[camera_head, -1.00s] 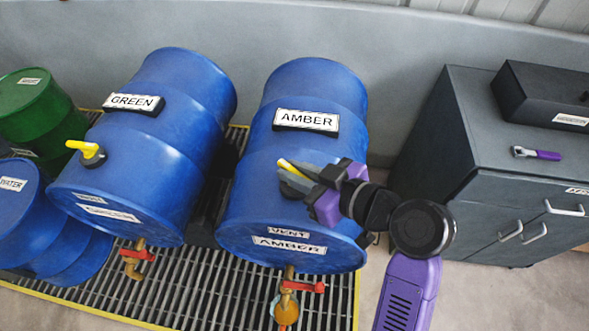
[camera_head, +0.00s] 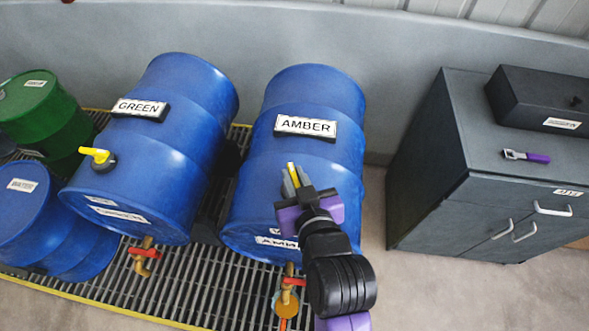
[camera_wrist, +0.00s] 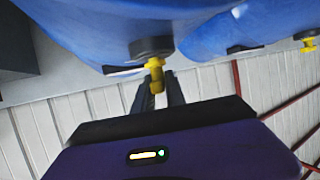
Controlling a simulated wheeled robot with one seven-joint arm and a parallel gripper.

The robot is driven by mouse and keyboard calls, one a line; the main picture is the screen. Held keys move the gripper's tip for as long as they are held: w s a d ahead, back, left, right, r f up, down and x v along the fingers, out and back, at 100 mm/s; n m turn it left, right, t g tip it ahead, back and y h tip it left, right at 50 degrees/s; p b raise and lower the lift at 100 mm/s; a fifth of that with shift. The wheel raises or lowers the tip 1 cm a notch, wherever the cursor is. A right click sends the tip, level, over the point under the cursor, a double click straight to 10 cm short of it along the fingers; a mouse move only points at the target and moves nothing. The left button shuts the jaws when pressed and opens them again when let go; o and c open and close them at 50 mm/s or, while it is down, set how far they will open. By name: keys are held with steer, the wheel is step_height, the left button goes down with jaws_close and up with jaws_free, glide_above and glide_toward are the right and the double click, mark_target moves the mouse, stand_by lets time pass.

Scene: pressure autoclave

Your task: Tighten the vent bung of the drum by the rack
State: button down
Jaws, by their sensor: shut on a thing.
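The blue AMBER drum (camera_head: 335,165) lies on its side on the grating, with a name plate (camera_head: 305,126) on top. Its vent bung has a yellow handle (camera_head: 292,172), partly hidden by my gripper. In the wrist view the yellow handle (camera_wrist: 155,73) rises from a black round base (camera_wrist: 152,47) on the drum. My gripper (camera_head: 291,182) is shut on that handle from the front, and its fingers (camera_wrist: 159,90) stand on either side of it. The drum's VENT label is mostly hidden behind my gripper.
A blue GREEN drum (camera_head: 190,105) with its own yellow-handled bung (camera_head: 97,155) lies to the left. Red-handled taps (camera_head: 146,253) hang over the grating (camera_head: 190,285). A grey cabinet (camera_head: 430,180) at right bears a black box (camera_head: 535,100) and a purple-handled tool (camera_head: 527,156).

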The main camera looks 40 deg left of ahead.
steer(key=shift+s+a+r+m+t+h+p, duration=0.1)
steer(key=shift+r+m+t+h+p, duration=0.05)
steer(key=shift+m+t+h+p, duration=0.75)
steer(key=m+t+h+b, duration=0.1)
steer(key=m+t+h, duration=0.1)
steer(key=m, duration=0.1)
steer(key=shift+f, duration=0.2)
steer(key=m+t+h+b, duration=0.2)
steer(key=m+h+b, duration=0.2)
steer(key=h, duration=0.1)
steer(key=shift+a+f, duration=0.1)
steer(key=m+h+b, duration=0.3)
steer(key=m+h, duration=0.1)
steer(key=shift+m+h+b, duration=0.75)
steer(key=shift+m+h, duration=0.25)
steer(key=shift+h, duration=0.2)
steer(key=m+g+h, duration=0.1)
steer(key=m+h, duration=0.1)
steer(key=shift+g+h, duration=0.3)
steer(key=shift+g, duration=0.1)
steer(key=m+g+h+p, duration=0.1)
steer(key=m+g+h, duration=0.1)
steer(key=m+h, duration=0.1)
steer(key=shift+m, duration=0.3)
steer(key=shift+m+g+h, duration=0.7)
steer(key=shift+m+g, duration=0.2)
steer(key=shift+g, duration=0.1)
steer(key=shift+d+m+g+h, duration=0.25)
steer(key=shift+m+g+h, duration=0.15)
